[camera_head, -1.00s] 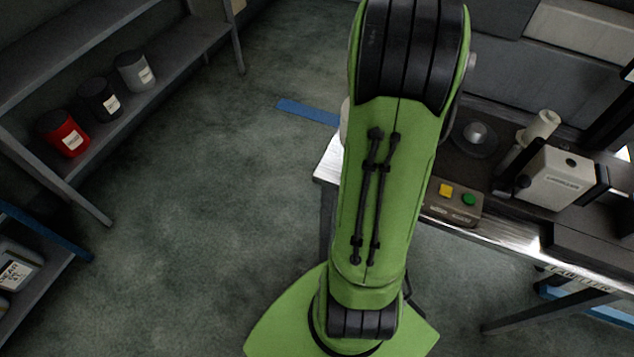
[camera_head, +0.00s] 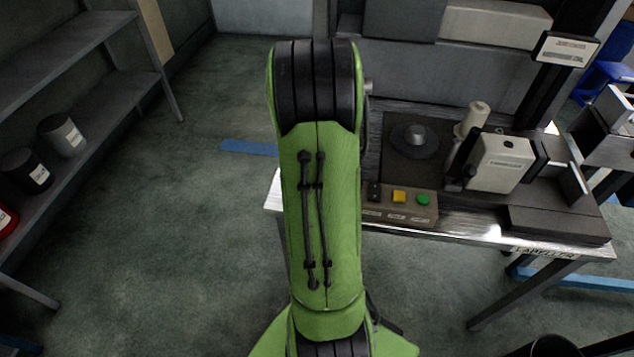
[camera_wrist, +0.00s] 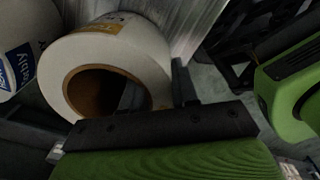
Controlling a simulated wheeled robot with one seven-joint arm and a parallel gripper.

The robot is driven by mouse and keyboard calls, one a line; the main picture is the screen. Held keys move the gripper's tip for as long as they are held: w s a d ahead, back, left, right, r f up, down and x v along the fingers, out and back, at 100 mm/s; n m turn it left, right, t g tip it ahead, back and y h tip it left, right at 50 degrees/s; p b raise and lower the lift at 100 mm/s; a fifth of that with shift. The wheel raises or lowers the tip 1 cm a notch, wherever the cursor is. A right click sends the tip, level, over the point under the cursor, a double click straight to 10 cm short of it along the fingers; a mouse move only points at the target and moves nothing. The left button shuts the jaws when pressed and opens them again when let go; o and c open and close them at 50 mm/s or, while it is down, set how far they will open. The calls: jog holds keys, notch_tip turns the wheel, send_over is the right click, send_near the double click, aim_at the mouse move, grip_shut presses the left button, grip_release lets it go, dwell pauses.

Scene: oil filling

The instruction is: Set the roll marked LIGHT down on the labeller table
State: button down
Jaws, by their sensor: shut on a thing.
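In the wrist view a white roll (camera_wrist: 148,48) with a brown core shows close up, with a yellow mark on its upper side that is too cut off to read. My gripper (camera_wrist: 122,105) is shut on this roll; a dark finger shows at its right side. The labeller table (camera_head: 450,226) stands at the right in the head view, with a bright metal top edge and a LABELLER sign. My arm hides the gripper and the roll in the head view. Brushed metal shows behind the roll in the wrist view; I cannot tell whether the roll touches it.
On the table are a button box (camera_head: 398,203), a white labelling unit (camera_head: 500,162) and a dark round disc (camera_head: 415,140). Another white thing with blue print (camera_wrist: 18,65) is left of the roll. A shelf (camera_head: 95,105) with several pots stands at the left. Floor between is clear.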

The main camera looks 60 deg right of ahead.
jog(key=c, duration=0.9)
grip_release()
